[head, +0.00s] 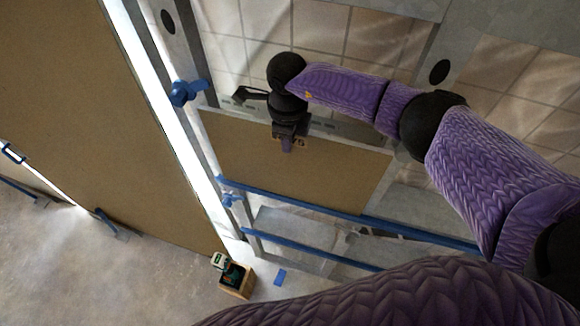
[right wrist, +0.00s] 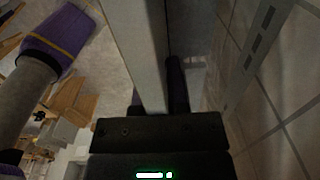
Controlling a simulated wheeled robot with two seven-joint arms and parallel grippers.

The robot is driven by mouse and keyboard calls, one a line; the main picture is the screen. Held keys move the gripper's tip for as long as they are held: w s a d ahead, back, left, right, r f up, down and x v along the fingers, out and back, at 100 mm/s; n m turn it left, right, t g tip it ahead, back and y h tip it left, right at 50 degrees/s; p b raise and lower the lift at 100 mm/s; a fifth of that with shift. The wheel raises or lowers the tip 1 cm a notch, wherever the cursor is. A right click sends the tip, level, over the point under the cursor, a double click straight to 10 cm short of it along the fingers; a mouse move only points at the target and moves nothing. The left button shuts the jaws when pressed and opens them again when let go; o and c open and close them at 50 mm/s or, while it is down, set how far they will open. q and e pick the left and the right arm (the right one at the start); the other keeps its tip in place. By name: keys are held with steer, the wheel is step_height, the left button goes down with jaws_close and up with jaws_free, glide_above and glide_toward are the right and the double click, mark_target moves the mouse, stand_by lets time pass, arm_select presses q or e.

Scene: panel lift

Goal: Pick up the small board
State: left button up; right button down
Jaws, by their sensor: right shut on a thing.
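The small board (head: 300,180) is a flat brown rectangular panel in the head view. It stands tilted against a grey metal frame, with its lower edge along a blue rail. My right gripper (head: 288,143) is shut on its upper edge, left of that edge's middle. In the right wrist view the board (right wrist: 138,45) is a pale strip running up between the dark fingers of my right gripper (right wrist: 158,100). The fingertips are partly hidden there. My left gripper is not in view.
A large brown panel (head: 110,130) stands at the left. The blue rail (head: 300,202) crosses the frame below the small board. A blue clamp (head: 185,92) is on the upright. A small open box (head: 236,281) sits on the floor. Bare floor (head: 120,285) shows at bottom left.

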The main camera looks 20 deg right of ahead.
steer(key=shift+r, duration=0.25)
stand_by(0.5)
steer(key=shift+r+p, duration=1.25)
steer(key=shift+r, duration=0.35)
steer(key=shift+a+r, duration=0.1)
steer(key=s+a+p, duration=0.1)
steer(key=s+a, duration=0.9)
steer(key=s, duration=0.5)
steer(key=shift+w, duration=0.1)
